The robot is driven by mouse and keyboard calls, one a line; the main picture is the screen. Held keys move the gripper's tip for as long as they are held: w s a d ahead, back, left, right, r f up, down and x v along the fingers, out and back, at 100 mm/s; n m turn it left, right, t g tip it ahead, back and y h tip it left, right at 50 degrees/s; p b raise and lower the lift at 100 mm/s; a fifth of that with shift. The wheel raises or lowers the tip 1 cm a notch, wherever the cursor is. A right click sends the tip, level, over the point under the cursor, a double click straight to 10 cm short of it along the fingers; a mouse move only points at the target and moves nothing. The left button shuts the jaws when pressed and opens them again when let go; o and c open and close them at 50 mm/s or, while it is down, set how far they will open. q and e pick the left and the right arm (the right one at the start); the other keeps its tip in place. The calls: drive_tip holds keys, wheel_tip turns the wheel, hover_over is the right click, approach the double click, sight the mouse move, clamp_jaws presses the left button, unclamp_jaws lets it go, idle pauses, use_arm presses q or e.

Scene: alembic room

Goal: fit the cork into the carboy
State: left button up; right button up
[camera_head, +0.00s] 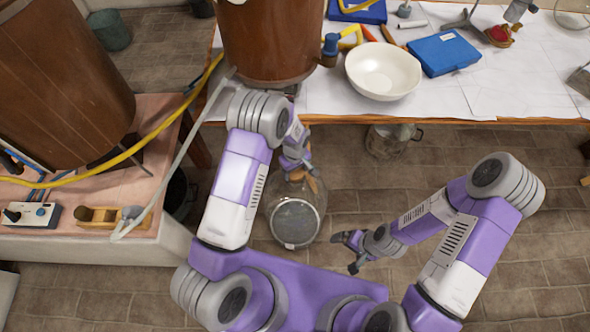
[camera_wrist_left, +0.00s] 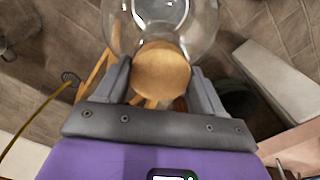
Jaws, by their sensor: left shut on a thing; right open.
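My left gripper (camera_head: 299,166) is shut on the cork (camera_wrist_left: 161,70), a round tan stopper held between both fingers in the left wrist view. The clear glass carboy (camera_wrist_left: 125,30) is just beyond the cork there, and the cork overlaps its edge in the picture. In the head view the carboy (camera_head: 284,192) stands below my left gripper, partly hidden by it. I cannot tell whether the cork touches the carboy's neck. My right gripper (camera_head: 346,253) is open and empty, to the right of the carboy.
The worktable (camera_head: 450,115) behind carries a white bowl (camera_head: 383,70) and a blue case (camera_head: 444,52). A glass jar (camera_head: 388,140) is beneath its front edge. A pink-topped bench (camera_head: 150,180) with a yellow hose (camera_head: 140,150) stands left. Tiled floor is clear at right.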

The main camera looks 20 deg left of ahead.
sight(295, 172)
use_arm(q)
drive_tip(key=shift+f+b, duration=0.65)
drive_tip(key=shift+f, duration=0.05)
idle(1.5)
drive_tip(key=o, duration=1)
drive_tip(key=shift+o, duration=0.3)
drive_tip(key=shift+r, duration=0.1)
drive_tip(key=shift+r+p, duration=2.45)
drive_tip(key=shift+r, duration=1)
drive_tip(key=shift+f, duration=0.1)
